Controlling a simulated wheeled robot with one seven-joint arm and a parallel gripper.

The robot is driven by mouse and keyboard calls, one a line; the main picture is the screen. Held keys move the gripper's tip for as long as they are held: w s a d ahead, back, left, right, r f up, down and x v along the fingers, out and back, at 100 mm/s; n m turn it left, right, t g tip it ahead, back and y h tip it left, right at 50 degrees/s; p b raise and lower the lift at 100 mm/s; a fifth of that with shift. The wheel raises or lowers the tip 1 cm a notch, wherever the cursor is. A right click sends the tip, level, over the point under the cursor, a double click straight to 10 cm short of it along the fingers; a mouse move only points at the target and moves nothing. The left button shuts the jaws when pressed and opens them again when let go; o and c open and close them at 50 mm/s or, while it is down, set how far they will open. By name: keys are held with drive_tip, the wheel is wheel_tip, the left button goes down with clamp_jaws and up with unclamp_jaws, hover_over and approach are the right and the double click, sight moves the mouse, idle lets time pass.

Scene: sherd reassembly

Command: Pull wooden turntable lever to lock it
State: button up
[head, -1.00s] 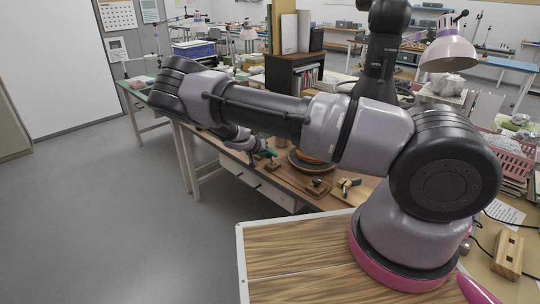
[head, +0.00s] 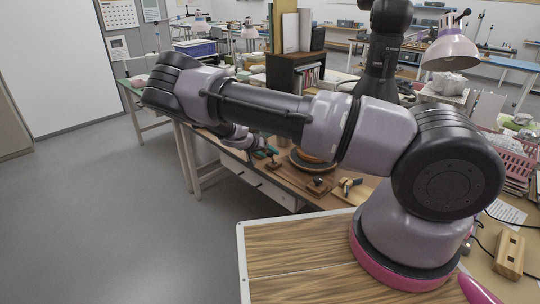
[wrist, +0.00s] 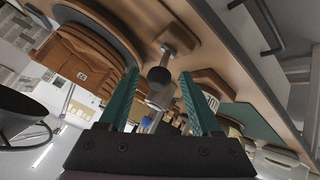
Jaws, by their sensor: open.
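The turntable (head: 296,165) is a round dark-rimmed disc on the wooden bench, and its rim (wrist: 118,22) shows at the upper left of the wrist view. A brown rounded vessel (wrist: 78,62) sits on it. In the head view my gripper (head: 270,151) is small and partly hidden by my arm.
A wooden block with a dark knob (head: 318,186) and a small yellowish clamp (head: 348,186) are right of the turntable. A dark shelf (head: 293,74) stands behind. A pink lamp (head: 450,52) and a pink basket (head: 510,160) are at the right. The floor at left is clear.

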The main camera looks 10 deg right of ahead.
drive_tip(key=v, duration=0.9)
drive_tip(key=shift+d, duration=0.1)
drive_tip(key=s+d+r+m+g+y, duration=0.1)
drive_tip(key=s+d+r+y, duration=0.25)
drive_tip(key=r, duration=0.65)
drive_tip(key=s+d+r+m+g+y, duration=0.15)
drive_tip(key=s+d+r, duration=0.3)
drive_tip(key=r, duration=0.45)
drive_tip(key=s+d+r+m+g+y, duration=0.1)
drive_tip(key=s+d+r+y, duration=0.25)
drive_tip(key=r, duration=0.65)
drive_tip(key=s+d+r+n+t, duration=0.1)
drive_tip(key=s+d+r+t, duration=0.1)
drive_tip(key=s+r, duration=0.5)
drive_tip(key=s+d+r+n+t, duration=0.2)
drive_tip(key=s+r, duration=0.5)
drive_tip(key=s, duration=0.7)
drive_tip(key=shift+r+t+y, duration=0.3)
drive_tip(key=shift+t+y, duration=0.05)
drive_tip(key=shift+y, duration=0.1)
